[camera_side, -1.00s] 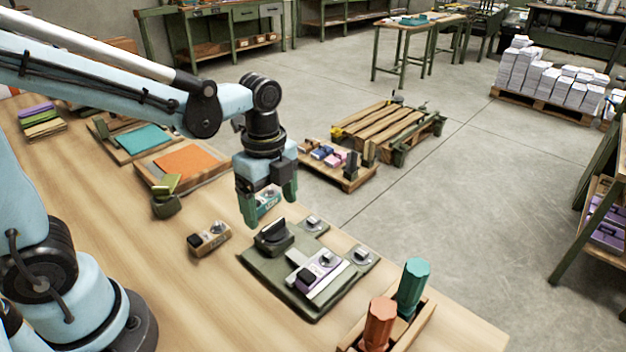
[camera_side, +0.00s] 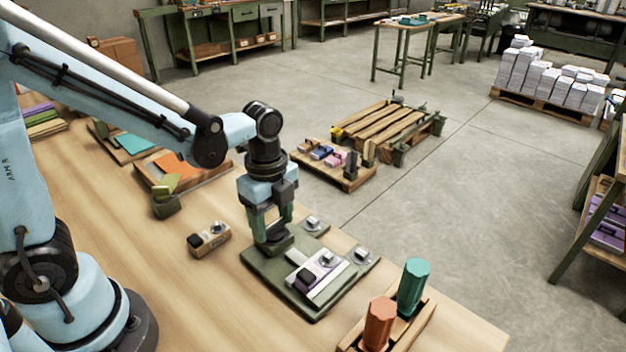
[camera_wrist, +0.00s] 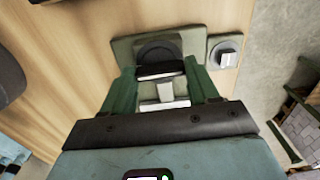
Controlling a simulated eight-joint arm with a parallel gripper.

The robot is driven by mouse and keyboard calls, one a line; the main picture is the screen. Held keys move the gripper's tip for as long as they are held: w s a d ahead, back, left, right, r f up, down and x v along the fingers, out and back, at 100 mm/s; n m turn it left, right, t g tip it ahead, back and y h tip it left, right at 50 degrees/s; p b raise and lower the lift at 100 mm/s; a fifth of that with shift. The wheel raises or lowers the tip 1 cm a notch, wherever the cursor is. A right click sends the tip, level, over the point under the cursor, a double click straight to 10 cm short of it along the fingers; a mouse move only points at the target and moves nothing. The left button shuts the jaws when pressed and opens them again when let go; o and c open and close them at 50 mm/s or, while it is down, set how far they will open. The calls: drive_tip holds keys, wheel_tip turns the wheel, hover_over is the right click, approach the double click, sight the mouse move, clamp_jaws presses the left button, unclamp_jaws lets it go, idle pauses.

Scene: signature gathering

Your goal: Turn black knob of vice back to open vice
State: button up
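The vice is a dark green plate (camera_side: 318,305) on the wooden bench. Its black knob (camera_side: 277,244) has a round base and a raised bar, and also shows in the wrist view (camera_wrist: 160,70). A purple stamp-like block (camera_side: 308,277) with a black top lies by a pale bar on the plate. My gripper (camera_side: 272,232) points down over the knob, with its green fingers apart. In the wrist view my gripper (camera_wrist: 162,75) has one finger at each end of the knob's bar. Whether the fingertips touch the bar is unclear.
Small silver knobs (camera_side: 361,256) sit on the plate's corner tabs. A wooden block with a black top (camera_side: 209,239) lies left of the vice. A holder with an orange handle (camera_side: 379,322) and a teal handle (camera_side: 412,285) stands at front right.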

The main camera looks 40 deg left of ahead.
drive_tip(key=c, duration=0.4)
drive_tip(key=shift+n, duration=0.4)
drive_tip(key=n, duration=0.3)
drive_tip(key=shift+n, duration=0.3)
drive_tip(key=n, duration=0.3)
drive_tip(key=shift+n, duration=0.3)
drive_tip(key=n, duration=0.4)
drive_tip(key=shift+n, duration=2.8)
